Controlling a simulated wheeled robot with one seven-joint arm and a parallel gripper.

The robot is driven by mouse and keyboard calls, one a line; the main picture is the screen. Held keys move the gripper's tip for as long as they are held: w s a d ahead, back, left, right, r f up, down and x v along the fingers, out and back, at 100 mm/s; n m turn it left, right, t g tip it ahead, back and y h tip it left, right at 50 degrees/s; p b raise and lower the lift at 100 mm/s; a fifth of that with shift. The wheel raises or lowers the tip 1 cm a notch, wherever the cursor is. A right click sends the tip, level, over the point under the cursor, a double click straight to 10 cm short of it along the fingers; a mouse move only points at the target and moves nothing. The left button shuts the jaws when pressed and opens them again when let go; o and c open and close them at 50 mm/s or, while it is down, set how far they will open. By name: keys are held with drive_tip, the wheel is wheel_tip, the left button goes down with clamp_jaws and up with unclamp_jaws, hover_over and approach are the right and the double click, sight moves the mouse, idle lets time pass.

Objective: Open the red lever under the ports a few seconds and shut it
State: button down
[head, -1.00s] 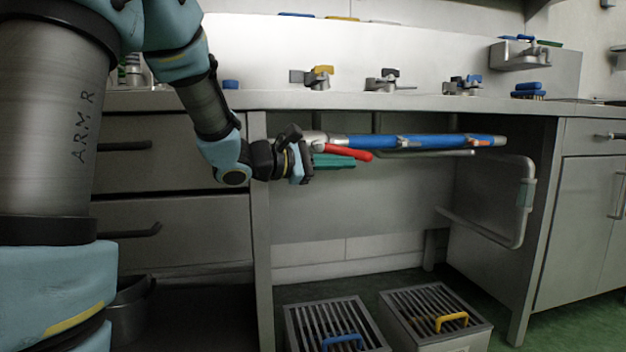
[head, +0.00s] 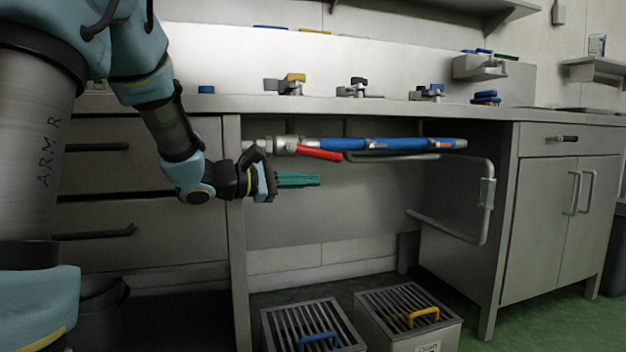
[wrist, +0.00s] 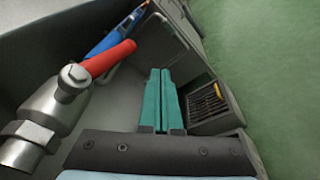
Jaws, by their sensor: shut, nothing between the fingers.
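The red lever (head: 320,154) sits on a metal valve (head: 286,145) at the left end of the blue pipe (head: 390,144) under the counter. The lever points right and tilts slightly down, close to the line of the pipe. In the wrist view the lever (wrist: 108,60) and the valve (wrist: 58,100) are at the left. My gripper (head: 312,180) has green fingers, pressed together and empty. It is below and a little left of the lever's tip, apart from it. The fingers (wrist: 158,78) also show in the middle of the wrist view.
Grey drawers (head: 140,165) stand left of the open bay and a cabinet (head: 565,200) right of it. A bent pipe (head: 489,200) hangs at the bay's right. Two grated boxes (head: 275,325) (head: 375,318) stand on the floor below. Taps (head: 290,84) line the counter.

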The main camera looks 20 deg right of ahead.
drive_tip(key=a+p, duration=0.2)
drive_tip(key=a, duration=0.7)
drive_tip(key=s+a+f+m+g+y+p, duration=0.3)
drive_tip(key=s+a+f+m+y+p, duration=0.15)
drive_tip(key=s+a+f+y, duration=0.5)
drive_tip(key=s+a+f+m+t+y+p, duration=0.1)
drive_tip(key=a+f+m+t+y+p, duration=0.15)
drive_tip(key=a+m+y+p, duration=0.9)
drive_tip(key=a+r+n+h+p, duration=0.2)
drive_tip(key=r+n+p, duration=0.1)
drive_tip(key=r+p, duration=1.2)
drive_tip(key=a+r+n+h+p, duration=0.2)
drive_tip(key=r+n+p, duration=0.1)
drive_tip(key=r+p, duration=1.3)
wheel_tip(320, 180, up, 7)
drive_tip(key=shift+r+t, duration=0.15)
drive_tip(key=shift+t, duration=0.3)
drive_tip(key=shift+a, duration=0.1)
idle(1.0)
